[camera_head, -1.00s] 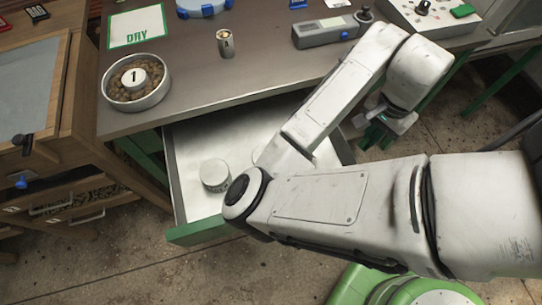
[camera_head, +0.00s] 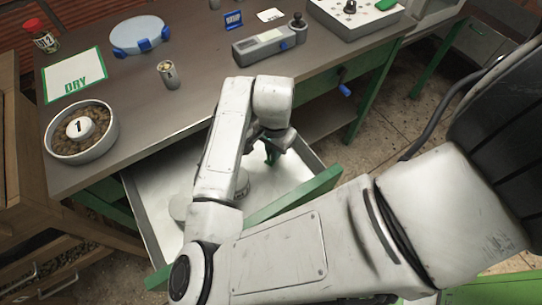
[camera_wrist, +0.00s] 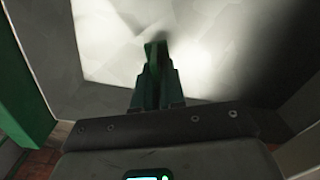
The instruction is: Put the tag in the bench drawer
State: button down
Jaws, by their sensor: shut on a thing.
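The bench drawer (camera_head: 292,195) is pulled open under the bench, with a pale inside and a green front. My gripper (camera_head: 272,150) is over the right part of the open drawer, with its green fingers pointing down. In the wrist view my gripper (camera_wrist: 154,65) has its fingers together above the pale drawer floor. It is shut on a thin thing that I take to be the tag, but the fingers hide nearly all of it. I cannot tell whether it touches the floor.
A round tin (camera_head: 181,206) stands in the drawer, partly behind my arm. The drawer's left part is free.

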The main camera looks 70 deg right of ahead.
aim_at(271, 158)
jog(key=shift+w+a+f, duration=0.15)
jog(key=shift+w+f, duration=0.1)
jog(key=shift+f, duration=0.05)
jog(key=shift+w+f, duration=0.1)
jog(key=shift+f, duration=1.55)
jog(key=shift+f, duration=0.1)
jog(key=c, duration=1.2)
grip_release()
notch_tip(271, 158, up, 12)
jog(key=shift+r+p, duration=0.15)
jog(key=shift+p, duration=0.25)
